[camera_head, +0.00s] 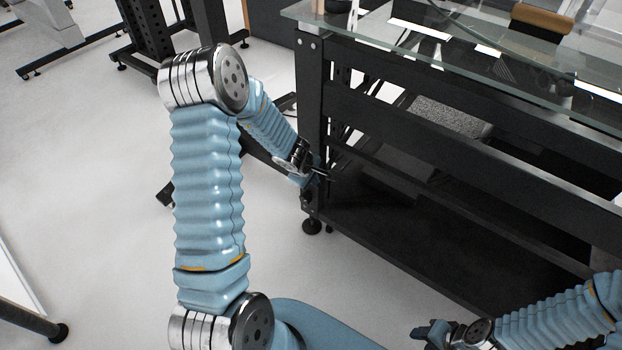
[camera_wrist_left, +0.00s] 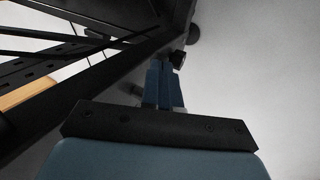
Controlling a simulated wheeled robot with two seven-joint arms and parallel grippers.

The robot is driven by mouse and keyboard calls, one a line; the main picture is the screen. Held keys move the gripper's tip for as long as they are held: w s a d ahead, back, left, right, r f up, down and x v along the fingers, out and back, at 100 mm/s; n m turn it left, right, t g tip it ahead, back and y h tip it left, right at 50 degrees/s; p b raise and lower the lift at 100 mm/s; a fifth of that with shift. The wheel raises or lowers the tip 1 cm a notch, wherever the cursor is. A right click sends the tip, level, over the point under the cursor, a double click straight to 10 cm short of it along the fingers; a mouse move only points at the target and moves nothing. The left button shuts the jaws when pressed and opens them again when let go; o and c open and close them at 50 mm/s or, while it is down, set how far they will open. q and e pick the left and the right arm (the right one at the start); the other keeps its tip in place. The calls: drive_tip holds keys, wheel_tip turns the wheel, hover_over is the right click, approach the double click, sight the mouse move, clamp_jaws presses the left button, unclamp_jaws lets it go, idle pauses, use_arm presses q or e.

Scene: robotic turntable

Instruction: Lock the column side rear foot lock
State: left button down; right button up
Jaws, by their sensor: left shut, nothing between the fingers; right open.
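The black frame table (camera_head: 312,110) has a near corner leg ending in a round black foot (camera_head: 312,227) on the floor. My left gripper (camera_head: 326,176) is beside this leg, above the foot, with its fingers shut and empty. In the left wrist view its blue fingers (camera_wrist_left: 164,85) are together. A small dark knob (camera_wrist_left: 178,58) shows at their tips, and a round dark foot (camera_wrist_left: 193,33) lies beyond. I cannot tell whether the fingers touch the knob. The foot lock itself is too small to make out. My right gripper (camera_head: 428,333) is open and empty at the bottom right.
The table has a glass top (camera_head: 440,45), dark crossbars and a low black shelf (camera_head: 420,235). A brown block (camera_head: 541,18) sits on the glass. Another black stand (camera_head: 150,35) is at the back left.

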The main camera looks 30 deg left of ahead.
idle(0.3)
use_arm(q)
drive_tip(key=shift+d+f+y+b, duration=0.1)
drive_tip(key=shift+f+y+b, duration=0.1)
drive_tip(key=shift+y+b, duration=0.15)
drive_tip(key=f+m+y+b, duration=0.1)
drive_tip(key=y+b, duration=0.1)
drive_tip(key=y, duration=0.1)
drive_tip(key=a+f+m+t+y+b, duration=0.1)
drive_tip(key=f+y+b, duration=0.1)
drive_tip(key=y+b, duration=0.1)
drive_tip(key=f+m+t+y+b, duration=0.1)
drive_tip(key=f+y+b, duration=0.1)
drive_tip(key=y, duration=0.3)
drive_tip(key=shift+a+f+b, duration=0.15)
drive_tip(key=shift+b, duration=0.6)
drive_tip(key=shift+a, duration=0.1)
idle(0.4)
